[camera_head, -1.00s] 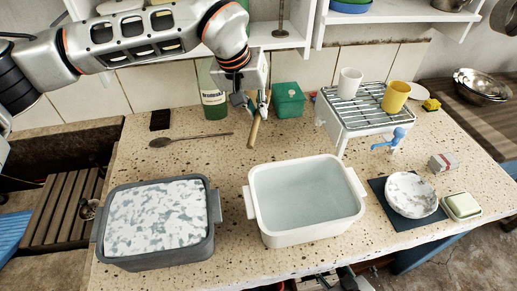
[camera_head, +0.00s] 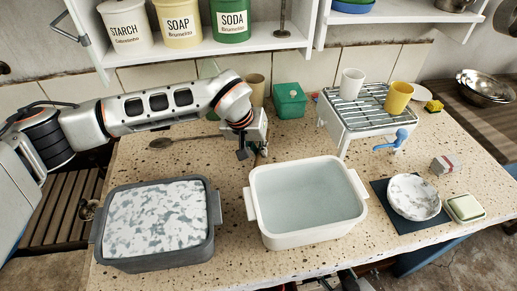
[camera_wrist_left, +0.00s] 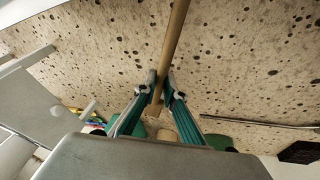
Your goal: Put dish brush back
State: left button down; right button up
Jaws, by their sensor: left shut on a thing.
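My left gripper (camera_head: 252,153) is above the counter between the grey and white tubs, towards the back. In the left wrist view its fingers (camera_wrist_left: 160,92) are shut on a wooden stick, the dish brush handle (camera_wrist_left: 174,42), which runs out of the top edge. The brush head is not seen there. In the head view the gripper and wrist hide most of the brush. A tan cup (camera_head: 256,88) stands at the back, behind my left wrist and apart from the gripper. My right gripper is not in view.
A white tub (camera_head: 252,205) and a grey tub (camera_head: 212,225) stand in front. A green box (camera_head: 290,100) is beside the cup, and a wire rack (camera_head: 345,122) with two mugs is at right. A shelf (camera_head: 210,48) with canisters overhangs the back.

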pick_arm(q)
jog(key=c, duration=2.1)
grip_release()
jog(key=shift+r, duration=0.4)
jog(key=v, duration=1.1)
jog(key=shift+s+p, duration=0.2)
jog(key=shift+p, duration=0.1)
jog(key=shift+a+r, duration=0.1)
jog(key=shift+a, duration=0.05)
